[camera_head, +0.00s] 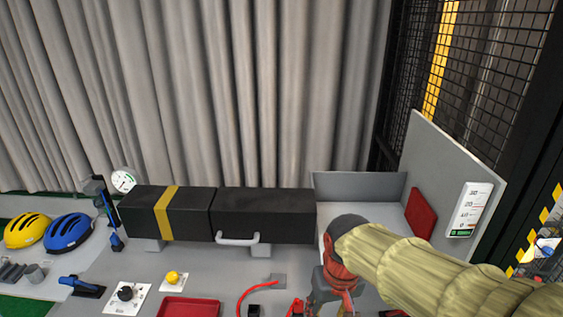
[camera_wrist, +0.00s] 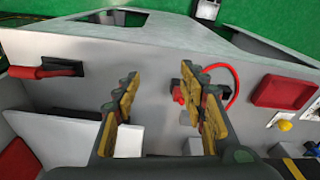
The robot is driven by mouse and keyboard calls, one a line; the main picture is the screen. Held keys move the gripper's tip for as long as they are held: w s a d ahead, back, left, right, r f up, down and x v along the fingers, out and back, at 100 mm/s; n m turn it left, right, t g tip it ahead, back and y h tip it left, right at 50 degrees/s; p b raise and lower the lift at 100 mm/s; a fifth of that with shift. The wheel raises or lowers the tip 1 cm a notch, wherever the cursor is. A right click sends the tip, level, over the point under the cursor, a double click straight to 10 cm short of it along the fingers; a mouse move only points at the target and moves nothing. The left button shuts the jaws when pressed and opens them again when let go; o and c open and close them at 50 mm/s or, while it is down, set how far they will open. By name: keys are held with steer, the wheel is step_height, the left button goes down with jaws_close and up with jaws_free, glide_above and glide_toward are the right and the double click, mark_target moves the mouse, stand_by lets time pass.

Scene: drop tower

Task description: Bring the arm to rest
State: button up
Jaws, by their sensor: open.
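My gripper (camera_wrist: 160,80) is open, with its two fingers wide apart and nothing between them. In the wrist view it is above the grey bench top (camera_wrist: 145,45). A red cable (camera_wrist: 236,82) with a small black and red part (camera_wrist: 186,88) shows beyond the right finger. In the head view my gripper (camera_head: 333,288) is low, right of centre, beside the red cable (camera_head: 254,292). My arm, in a pale yellow sleeve, reaches in from the lower right and hides part of the bench.
A long black box (camera_head: 264,212) with a handle lies along the bench's back. A grey panel (camera_head: 435,165) stands at the right. A red tray (camera_head: 188,307), yellow button (camera_head: 172,278) and black knob (camera_head: 125,293) are left. Yellow (camera_head: 27,230) and blue (camera_head: 69,232) helmets lie farther left.

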steer(key=s+d+f+m+t+b, duration=0.1)
steer(key=s+d+f+t+b, duration=0.3)
steer(key=s+d+b, duration=0.4)
steer(key=s+f+b, duration=0.1)
steer(key=s+b, duration=0.1)
steer(key=b, duration=0.1)
steer(key=shift+s+d+m, duration=0.25)
steer(key=shift+d+m, duration=0.05)
steer(key=shift+m, duration=0.1)
steer(key=shift+c, duration=0.7)
